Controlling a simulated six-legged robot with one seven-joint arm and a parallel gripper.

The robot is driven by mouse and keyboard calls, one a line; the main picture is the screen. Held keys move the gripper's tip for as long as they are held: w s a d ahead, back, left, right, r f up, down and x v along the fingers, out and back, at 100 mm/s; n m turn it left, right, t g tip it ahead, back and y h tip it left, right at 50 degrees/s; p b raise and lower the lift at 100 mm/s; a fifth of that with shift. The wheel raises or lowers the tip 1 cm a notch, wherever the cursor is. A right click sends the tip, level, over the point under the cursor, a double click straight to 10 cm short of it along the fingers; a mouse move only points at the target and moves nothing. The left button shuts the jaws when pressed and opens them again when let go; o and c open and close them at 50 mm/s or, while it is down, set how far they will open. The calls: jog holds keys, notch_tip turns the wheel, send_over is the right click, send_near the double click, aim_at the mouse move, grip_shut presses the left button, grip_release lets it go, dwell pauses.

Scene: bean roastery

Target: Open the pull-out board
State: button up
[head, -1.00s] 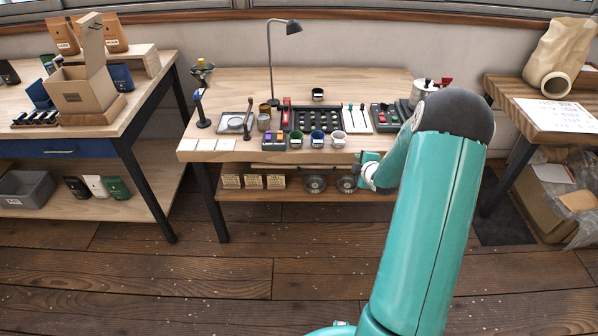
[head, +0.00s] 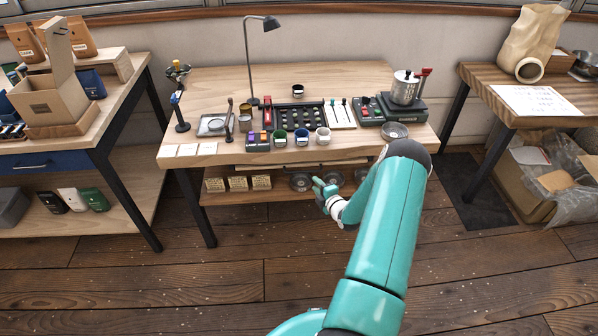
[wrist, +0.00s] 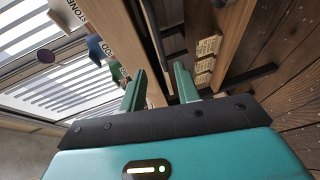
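The pull-out board (head: 285,167) looks like a thin wooden strip under the front edge of the middle table (head: 230,158). It appears pushed in, with a dark strip along it. My gripper (head: 321,188) is in front of and slightly below the tabletop edge, near the right part of the board. In the wrist view, my gripper (wrist: 158,88) is open, its two green fingers apart with nothing held between them. The tabletop's wooden edge and dark bars show beyond the fingers. I cannot tell whether one of these bars is the board's handle.
Cups, a lamp (head: 247,60), trays and a kettle (head: 405,87) stand on the tabletop. The lower shelf (head: 225,197) holds cards (head: 238,184) and round metal dishes (head: 299,182). Dark table legs (head: 195,208) stand at the sides. The floor in front is clear.

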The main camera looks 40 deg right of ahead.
aim_at(304, 172)
jog(key=x, duration=1.1)
jog(key=shift+w+d, duration=0.1)
jog(key=shift+w, duration=0.05)
grip_shut()
